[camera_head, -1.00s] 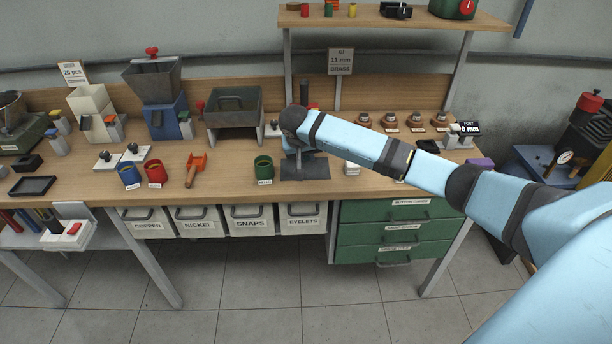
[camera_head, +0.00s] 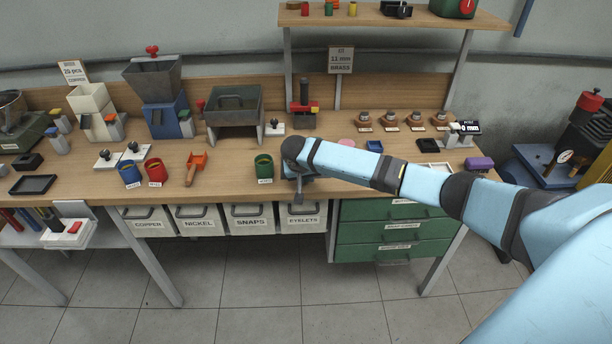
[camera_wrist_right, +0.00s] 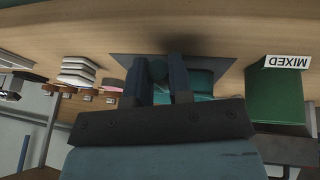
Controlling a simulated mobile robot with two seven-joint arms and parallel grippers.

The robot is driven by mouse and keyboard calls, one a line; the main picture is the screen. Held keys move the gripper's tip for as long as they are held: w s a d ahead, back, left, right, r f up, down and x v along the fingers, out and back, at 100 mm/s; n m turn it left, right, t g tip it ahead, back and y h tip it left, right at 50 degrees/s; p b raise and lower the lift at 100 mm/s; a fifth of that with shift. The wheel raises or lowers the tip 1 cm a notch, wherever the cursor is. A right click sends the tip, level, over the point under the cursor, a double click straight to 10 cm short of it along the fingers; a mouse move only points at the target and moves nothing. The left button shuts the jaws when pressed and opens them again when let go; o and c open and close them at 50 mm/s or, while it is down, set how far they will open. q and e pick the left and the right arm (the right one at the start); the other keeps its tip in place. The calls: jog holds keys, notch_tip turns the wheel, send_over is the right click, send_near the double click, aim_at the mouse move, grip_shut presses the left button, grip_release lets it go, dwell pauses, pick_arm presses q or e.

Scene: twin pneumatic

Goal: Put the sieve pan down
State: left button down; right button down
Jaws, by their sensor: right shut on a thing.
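My right gripper (camera_head: 298,190) is low at the front edge of the bench, just right of the green MIXED cup (camera_head: 264,168). In the right wrist view its two dark fingers (camera_wrist_right: 166,75) are close together with a small dark round part between them, and a teal surface (camera_wrist_right: 203,82) shows beside them. I take the held thing to be the sieve pan, but most of it is hidden. A dark flat plate (camera_wrist_right: 125,64) lies behind the fingers in the wrist view. I cannot tell whether the held thing touches it. My left gripper is out of view.
A grey stand with a handled tray (camera_head: 233,105) is at the back. An orange scoop (camera_head: 196,166), a red cup (camera_head: 154,171) and a blue cup (camera_head: 130,174) stand left. A black and red press (camera_head: 303,108) is behind the gripper. Drawers (camera_head: 390,230) lie below the front edge.

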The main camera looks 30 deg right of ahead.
jog(key=c, duration=1)
grip_release()
jog(key=shift+c, duration=0.2)
jog(key=v, duration=1.2)
jog(key=s+a+f+n+t+y, duration=0.3)
jog(key=s+a+f+n+y, duration=0.3)
jog(key=s+a+f, duration=0.9)
jog(key=s+a+f+n+t, duration=0.1)
jog(key=s+f+t, duration=0.1)
jog(key=s, duration=0.6)
jog(key=s+a+f+n+t+y, duration=0.1)
jog(key=s+a+f+n+t, duration=0.1)
jog(key=s, duration=0.7)
jog(key=shift+s+f+t+y, duration=0.25)
jog(key=shift+f+t+y, duration=0.1)
jog(key=shift+t, duration=0.25)
jog(key=shift+a, duration=0.1)
